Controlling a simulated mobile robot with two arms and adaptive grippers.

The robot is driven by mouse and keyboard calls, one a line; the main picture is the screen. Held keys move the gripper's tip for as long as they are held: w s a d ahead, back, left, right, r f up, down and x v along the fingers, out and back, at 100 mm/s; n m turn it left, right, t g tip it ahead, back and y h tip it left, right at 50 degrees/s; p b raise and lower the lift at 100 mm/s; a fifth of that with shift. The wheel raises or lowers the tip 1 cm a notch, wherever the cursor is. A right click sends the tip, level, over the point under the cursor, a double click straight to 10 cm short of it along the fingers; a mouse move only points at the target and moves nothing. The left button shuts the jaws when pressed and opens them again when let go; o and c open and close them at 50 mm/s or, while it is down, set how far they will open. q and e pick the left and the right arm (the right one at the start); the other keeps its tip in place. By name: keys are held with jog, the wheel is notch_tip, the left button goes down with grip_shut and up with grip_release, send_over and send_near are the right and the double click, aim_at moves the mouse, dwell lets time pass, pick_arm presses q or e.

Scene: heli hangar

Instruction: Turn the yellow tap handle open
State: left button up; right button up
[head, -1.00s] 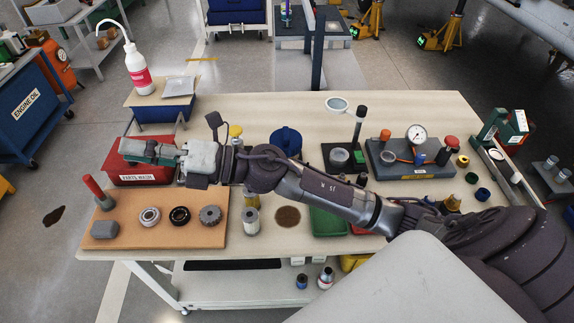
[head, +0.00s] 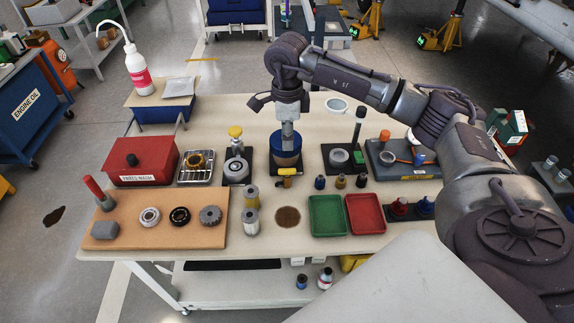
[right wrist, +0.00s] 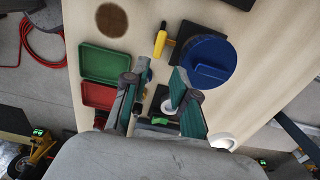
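The yellow tap handle (head: 286,171) sits low at the front of the blue drum (head: 286,160), on a dark base. My right gripper (head: 288,143) points down over the drum and covers part of it in the head view. In the right wrist view, its two teal fingers (right wrist: 159,82) are spread apart with nothing held between them. There the yellow handle (right wrist: 160,42) lies beyond the fingertips, apart from them, and the blue drum (right wrist: 207,62) is to its right. My left gripper is not in view.
A red parts-wash box (head: 143,163) and a wire tray (head: 197,167) stand left of the drum. A green tray (head: 327,216) and a red tray (head: 365,214) lie in front and right. Small bottles (head: 340,181) stand close to the tap's right.

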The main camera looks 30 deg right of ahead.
aim_at(287, 169)
notch_tip(287, 169, down, 11)
jog(key=shift+r+p, duration=0.1)
jog(key=shift+p, duration=0.4)
grip_shut()
